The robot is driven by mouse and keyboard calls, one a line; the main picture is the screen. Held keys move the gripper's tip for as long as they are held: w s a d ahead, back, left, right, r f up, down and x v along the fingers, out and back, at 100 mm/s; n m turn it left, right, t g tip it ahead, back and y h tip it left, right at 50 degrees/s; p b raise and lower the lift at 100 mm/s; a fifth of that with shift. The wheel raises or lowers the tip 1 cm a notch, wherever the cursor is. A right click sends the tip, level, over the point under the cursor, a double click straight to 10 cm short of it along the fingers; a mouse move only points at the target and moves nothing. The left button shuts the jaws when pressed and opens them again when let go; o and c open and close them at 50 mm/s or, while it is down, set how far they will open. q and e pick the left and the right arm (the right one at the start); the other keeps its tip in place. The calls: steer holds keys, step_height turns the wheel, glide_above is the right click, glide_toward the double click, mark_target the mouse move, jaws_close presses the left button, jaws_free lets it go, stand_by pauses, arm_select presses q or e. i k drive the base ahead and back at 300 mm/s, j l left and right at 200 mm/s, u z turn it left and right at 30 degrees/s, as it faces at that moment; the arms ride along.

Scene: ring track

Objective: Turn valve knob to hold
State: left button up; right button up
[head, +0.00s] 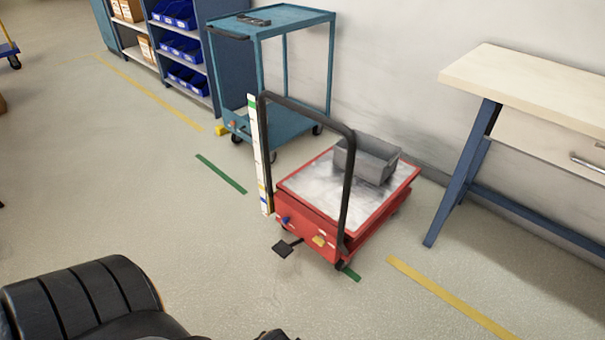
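A red lift cart (384,222) with a pale, worn top plate and a black push handle (349,185) stands right of the middle in the head view. On its near end are a small yellow knob-like part (319,241) and a small blue part (285,219). They are too small for me to tell which is the valve knob or how it is turned. A black foot pedal (283,250) sticks out low at the same end. A white scale strip (260,155) with coloured marks stands upright beside the handle. Neither gripper can be made out.
A grey bin (367,160) sits on the cart. A teal trolley (285,24) and shelves with blue bins (180,48) stand behind. A workbench (535,90) is at the right. A black ribbed shape (80,300) fills the lower left. Floor left of the cart is clear.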

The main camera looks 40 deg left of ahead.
mark_target(320, 241)
steer(key=u, duration=1.1)
